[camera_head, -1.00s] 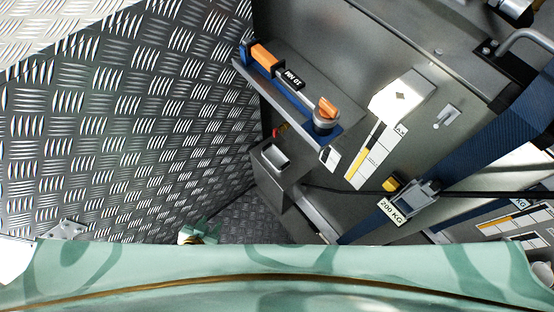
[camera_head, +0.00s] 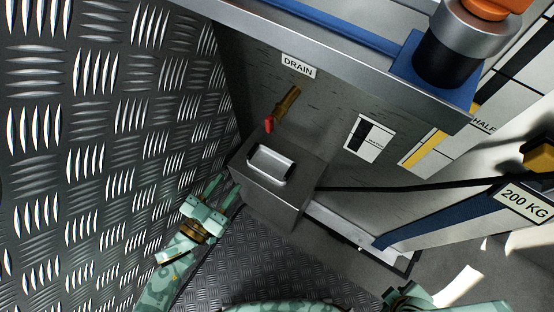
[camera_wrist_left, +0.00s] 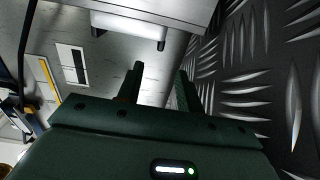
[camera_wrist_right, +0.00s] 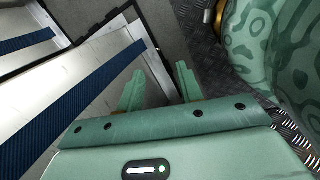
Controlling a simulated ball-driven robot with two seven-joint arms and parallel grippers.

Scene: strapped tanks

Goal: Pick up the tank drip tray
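The tank drip tray looks to be the grey metal box (camera_head: 265,199) with a silver bar handle (camera_head: 268,168), below the drain tap on the tank wall. In the left wrist view the box (camera_wrist_left: 175,10) and its handle (camera_wrist_left: 130,28) are at the top, beyond the fingertips. My left gripper (camera_head: 223,190) is open and empty, just left of the box in the head view, with a gap to the handle. My right gripper (camera_wrist_right: 158,85) is open and empty, and in the head view only part of it shows at the bottom. The tray's inside is not clearly visible.
A brass tap (camera_head: 286,103) with a red tip sits above the box under a DRAIN label (camera_head: 298,66). A metal ledge (camera_head: 330,40) overhangs the tap. A dark strap or cable (camera_head: 420,187) runs right from beside the box. Tread-plate surfaces (camera_head: 100,120) fill the left.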

